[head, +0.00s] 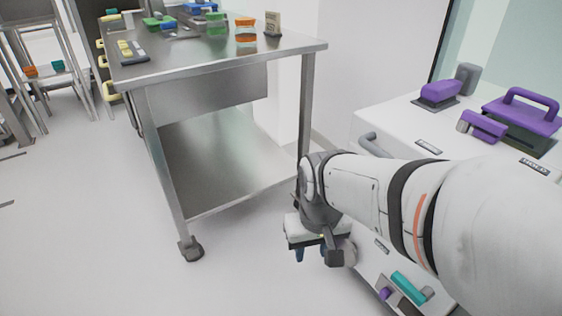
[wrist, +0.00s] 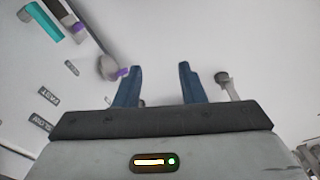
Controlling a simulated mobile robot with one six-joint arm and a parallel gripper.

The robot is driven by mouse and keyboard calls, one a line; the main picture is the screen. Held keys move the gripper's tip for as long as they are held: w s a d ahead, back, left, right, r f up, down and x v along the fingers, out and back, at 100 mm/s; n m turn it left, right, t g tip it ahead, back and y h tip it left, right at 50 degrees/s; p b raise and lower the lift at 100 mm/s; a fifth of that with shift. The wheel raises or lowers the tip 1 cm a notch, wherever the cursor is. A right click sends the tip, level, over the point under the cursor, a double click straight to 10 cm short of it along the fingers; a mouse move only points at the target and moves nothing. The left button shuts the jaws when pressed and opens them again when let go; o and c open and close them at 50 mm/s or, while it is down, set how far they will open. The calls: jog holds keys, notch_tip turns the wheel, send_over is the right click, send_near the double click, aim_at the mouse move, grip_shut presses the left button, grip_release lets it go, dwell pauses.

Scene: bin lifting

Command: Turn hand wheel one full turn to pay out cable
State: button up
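A grey round wheel with a purple knob (wrist: 122,72) sits on the side of the white cabinet; I take it for the hand wheel (wrist: 106,67). In the wrist view it is just left of my left blue finger, and the knob appears beside that fingertip. I cannot tell whether they touch. My gripper (wrist: 160,68) is open, with nothing between its two blue fingers. In the head view my gripper (head: 312,255) points down beside the cabinet front, and a grey rounded part shows behind it. No cable is clearly visible.
The white cabinet (head: 375,130) stands at right, with purple handles (head: 520,110) on top and a teal handle (head: 410,287) on its front. A steel table (head: 225,60) on castors stands left of my arm. The floor (head: 90,230) at left is clear.

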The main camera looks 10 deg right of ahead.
jog(key=shift+o, duration=0.9)
jog(key=shift+w+d+f, duration=0.15)
jog(key=shift+d, duration=0.05)
jog(key=w+d+f+n+g+h, duration=0.3)
jog(key=w+d+f+n+h, duration=0.25)
jog(key=w+f, duration=0.3)
jog(key=w+d+f+n+g+h, duration=0.2)
jog(key=w+d+f+n+h, duration=0.25)
jog(key=w+f+h, duration=0.35)
jog(key=w+a+f+n+t+h, duration=0.1)
jog(key=w+f+n+t+h, duration=0.3)
jog(key=f, duration=0.8)
jog(key=w+f+n+t, duration=0.2)
jog(key=f+n+t, duration=0.4)
jog(key=f, duration=0.7)
jog(key=shift+n+y, duration=0.25)
jog(key=shift+n, duration=0.15)
jog(key=shift+b+x, duration=1.05)
jog(key=shift+x, duration=2.7)
jog(key=shift+s, duration=0.1)
jog(key=shift+c, duration=0.5)
